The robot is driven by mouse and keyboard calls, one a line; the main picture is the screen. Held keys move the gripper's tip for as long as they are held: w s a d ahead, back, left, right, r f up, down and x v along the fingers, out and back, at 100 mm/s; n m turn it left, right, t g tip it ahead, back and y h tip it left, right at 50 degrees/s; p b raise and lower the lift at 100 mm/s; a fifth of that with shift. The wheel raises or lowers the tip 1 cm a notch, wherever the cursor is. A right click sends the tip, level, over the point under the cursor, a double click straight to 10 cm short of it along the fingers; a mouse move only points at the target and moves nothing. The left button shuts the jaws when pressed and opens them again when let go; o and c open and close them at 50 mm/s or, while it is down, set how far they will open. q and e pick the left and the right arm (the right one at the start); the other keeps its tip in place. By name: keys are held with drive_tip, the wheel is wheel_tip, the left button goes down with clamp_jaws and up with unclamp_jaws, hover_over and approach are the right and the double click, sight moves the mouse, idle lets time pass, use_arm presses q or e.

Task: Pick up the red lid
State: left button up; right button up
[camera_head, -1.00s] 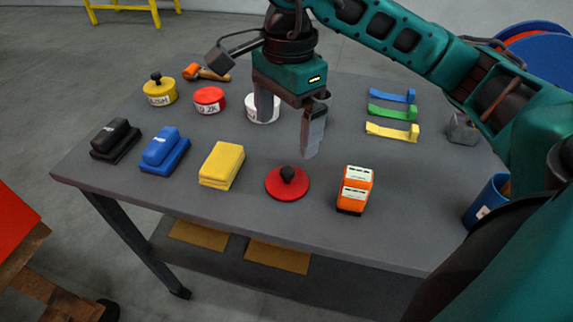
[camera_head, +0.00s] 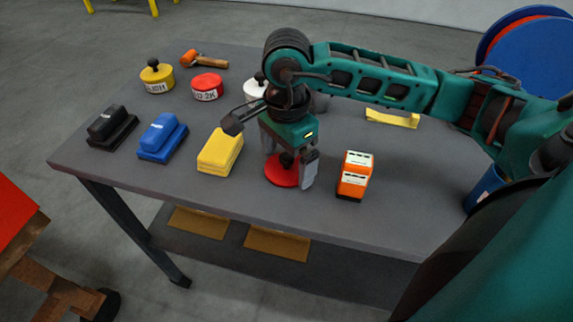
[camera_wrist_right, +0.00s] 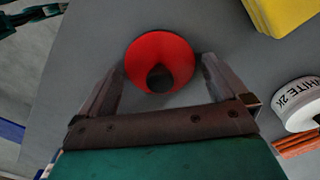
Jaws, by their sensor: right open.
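The red lid (camera_head: 280,172) is a round disc with a dark knob, lying on the grey table (camera_head: 225,208). My right gripper (camera_head: 290,172) is open above it, with its fingers on either side of the knob in the head view. In the right wrist view the red lid (camera_wrist_right: 160,58) sits between the fingertips of my right gripper (camera_wrist_right: 162,75), its knob toward the palm. Whether the fingers touch the lid cannot be told. My left gripper is not in view.
An orange box (camera_head: 355,175) stands just right of the lid, and a yellow block (camera_head: 220,152) lies to its left. Blue (camera_head: 162,138) and black (camera_head: 112,128) blocks lie farther left. Red (camera_head: 207,87), yellow (camera_head: 157,76) and white (camera_head: 254,89) tins stand behind. The table front is clear.

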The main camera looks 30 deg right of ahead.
drive_tip(key=shift+f, duration=0.2)
drive_tip(key=c, duration=0.9)
